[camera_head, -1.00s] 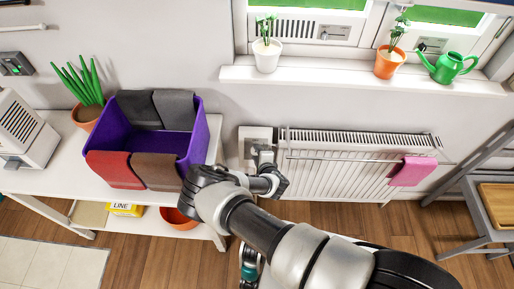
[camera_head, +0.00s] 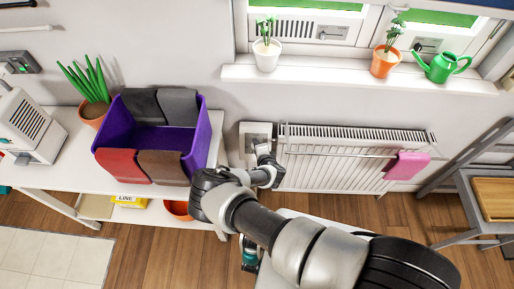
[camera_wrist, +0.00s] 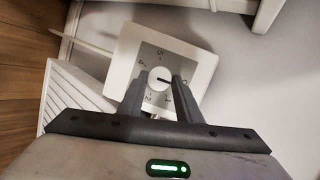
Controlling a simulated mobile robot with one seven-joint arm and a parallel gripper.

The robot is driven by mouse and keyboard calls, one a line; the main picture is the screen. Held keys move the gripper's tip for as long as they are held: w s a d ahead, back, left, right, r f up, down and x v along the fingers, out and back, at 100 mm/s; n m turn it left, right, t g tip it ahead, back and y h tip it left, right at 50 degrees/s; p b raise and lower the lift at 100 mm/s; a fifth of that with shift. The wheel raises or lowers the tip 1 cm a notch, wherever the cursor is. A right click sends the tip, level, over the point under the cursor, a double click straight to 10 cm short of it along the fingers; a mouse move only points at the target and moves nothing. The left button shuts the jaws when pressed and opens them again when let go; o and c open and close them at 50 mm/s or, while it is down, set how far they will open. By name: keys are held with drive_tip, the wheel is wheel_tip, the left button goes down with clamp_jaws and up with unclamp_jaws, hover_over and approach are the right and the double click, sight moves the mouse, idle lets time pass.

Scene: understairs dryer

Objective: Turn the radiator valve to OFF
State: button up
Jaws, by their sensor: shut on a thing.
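The radiator valve is a white square plate (camera_wrist: 203,62) with a grey numbered dial face and a round white knob (camera_wrist: 159,79). A dark pointer line on the knob points to the right in the wrist view, towards a mark partly covered by a finger. My gripper (camera_wrist: 158,92) has one finger on each side of the knob and is shut on it. In the head view the valve plate (camera_head: 256,134) is on the wall at the left end of the white radiator (camera_head: 335,165); my gripper (camera_head: 263,151) is at its front and hides part of it.
A pink cloth (camera_head: 407,166) hangs on the rail in front of the radiator. Left of the valve, a white table (camera_head: 60,170) bears a purple bin (camera_head: 199,140) with cloths over its rim. A grey stepladder (camera_head: 470,200) stands at right. A windowsill (camera_head: 350,80) with pots is above.

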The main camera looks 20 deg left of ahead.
drive_tip(key=o, duration=1)
drive_tip(key=shift+o, duration=0.2)
drive_tip(key=p+v, duration=0.1)
drive_tip(key=v, duration=1.6)
drive_tip(key=shift+s+p, duration=0.25)
drive_tip(key=shift+p, duration=0.05)
drive_tip(key=shift+w+d+r, duration=0.1)
drive_tip(key=shift+d+r, duration=0.05)
